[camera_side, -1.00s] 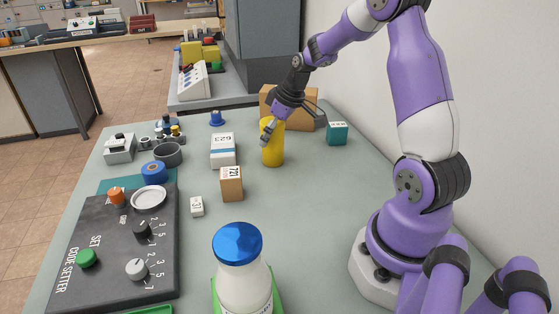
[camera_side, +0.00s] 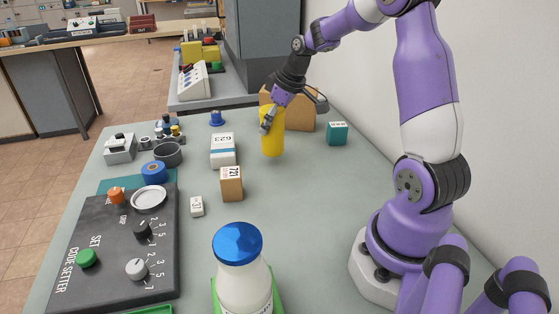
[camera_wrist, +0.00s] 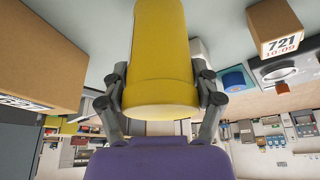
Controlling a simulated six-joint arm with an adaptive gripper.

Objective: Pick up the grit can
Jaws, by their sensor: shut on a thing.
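The grit can is a yellow cylinder (camera_side: 272,142), upright, at the far middle of the table in the side view. My gripper (camera_side: 268,124) is shut on its upper part from above. In the wrist view the can (camera_wrist: 160,55) fills the upper middle, with a finger of my gripper (camera_wrist: 161,95) against each side. In the side view the can's base appears a little above the table top. The fingers and wrist hide part of the can's upper end.
A large cardboard box (camera_side: 301,116) stands close behind the can, with a teal box (camera_side: 337,133) to its right. A white-and-blue box (camera_side: 222,150) and a brown box (camera_side: 232,184) stand to the left. A blue-capped bottle (camera_side: 240,283) is in front. The table right of centre (camera_side: 320,200) is clear.

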